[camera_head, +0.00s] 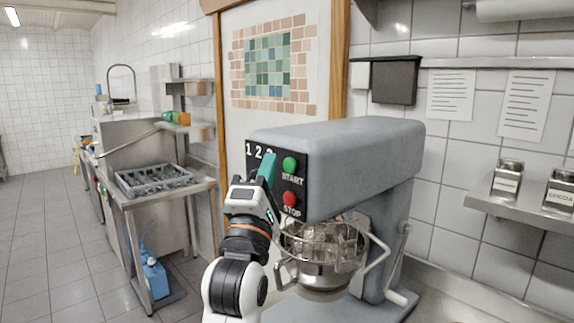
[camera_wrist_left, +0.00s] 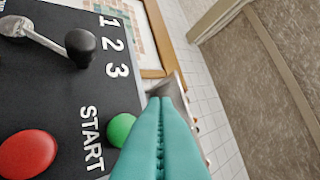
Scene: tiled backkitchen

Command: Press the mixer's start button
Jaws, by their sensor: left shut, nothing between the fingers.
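The grey mixer (camera_head: 345,150) stands in front of me with a black control panel (camera_head: 262,145) on its face. The green start button (camera_head: 290,165) is on the panel, with the red stop button (camera_head: 290,198) below it. My left gripper (camera_head: 268,166) is shut and empty, its teal fingers pointing up in front of the panel, just left of the green button. In the left wrist view the shut fingers (camera_wrist_left: 162,104) partly overlap the green button (camera_wrist_left: 121,129); I cannot tell whether they touch it. The red button (camera_wrist_left: 27,154) is clear of them. My right gripper is not in view.
A speed lever with a black knob (camera_wrist_left: 80,43) is on the panel beside the numbers. The metal mixing bowl (camera_head: 322,247) sits below the mixer head. A steel sink table (camera_head: 165,195) stands at left, and a shelf with jars (camera_head: 507,178) at right.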

